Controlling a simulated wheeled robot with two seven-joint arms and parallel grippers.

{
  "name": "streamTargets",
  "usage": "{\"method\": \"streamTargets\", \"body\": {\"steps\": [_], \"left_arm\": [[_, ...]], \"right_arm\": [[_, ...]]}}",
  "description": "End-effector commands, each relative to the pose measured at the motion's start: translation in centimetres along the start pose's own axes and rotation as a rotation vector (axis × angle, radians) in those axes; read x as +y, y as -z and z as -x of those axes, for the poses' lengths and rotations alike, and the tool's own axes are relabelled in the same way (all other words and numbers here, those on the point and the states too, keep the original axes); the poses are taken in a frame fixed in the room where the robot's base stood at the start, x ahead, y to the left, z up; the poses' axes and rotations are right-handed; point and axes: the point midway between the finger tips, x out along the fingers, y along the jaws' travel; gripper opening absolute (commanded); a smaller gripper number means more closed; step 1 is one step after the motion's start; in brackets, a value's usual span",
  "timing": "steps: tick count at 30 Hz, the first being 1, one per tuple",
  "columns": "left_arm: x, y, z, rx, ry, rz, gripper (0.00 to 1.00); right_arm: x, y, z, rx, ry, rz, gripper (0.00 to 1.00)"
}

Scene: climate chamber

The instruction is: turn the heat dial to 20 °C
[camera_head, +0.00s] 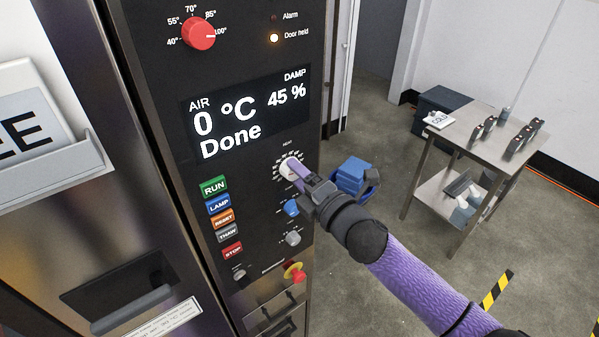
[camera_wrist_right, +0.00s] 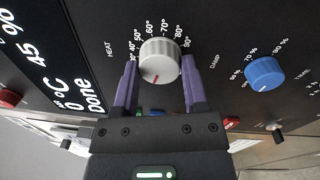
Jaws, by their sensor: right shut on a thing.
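The heat dial is a pale grey round knob (camera_wrist_right: 160,60) with a red pointer mark, on the dark control panel under the word HEAT. In the wrist view numbers from about 30° to 90° arc around its far side, and the red mark points toward my gripper. My right gripper (camera_wrist_right: 159,66) has its purple fingers on either side of the dial, shut on it. In the head view the right gripper (camera_head: 294,172) covers much of the dial (camera_head: 287,169). The display (camera_head: 245,115) reads AIR 0 °C, DAMP 45 %, Done. My left gripper is not in view.
A blue damp dial (camera_head: 291,208) and a grey dial (camera_head: 293,239) sit below, with a red emergency button (camera_head: 295,272) lower. Coloured buttons including RUN (camera_head: 214,186) stand left. A red dial (camera_head: 198,33) is above. A metal table (camera_head: 465,150) stands back right.

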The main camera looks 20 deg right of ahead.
Motion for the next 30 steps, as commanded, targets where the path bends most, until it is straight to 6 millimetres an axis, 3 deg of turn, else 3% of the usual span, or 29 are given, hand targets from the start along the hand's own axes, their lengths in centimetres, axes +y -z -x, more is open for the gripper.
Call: {"method": "streamTargets", "body": {"steps": [15,30], "left_arm": [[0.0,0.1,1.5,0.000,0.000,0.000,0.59],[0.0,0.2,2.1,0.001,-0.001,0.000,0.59]], "right_arm": [[0.1,0.1,0.0,-0.027,-0.006,-0.447,0.00],[0.0,0.1,0.0,-0.040,-0.007,-0.651,0.00]]}}
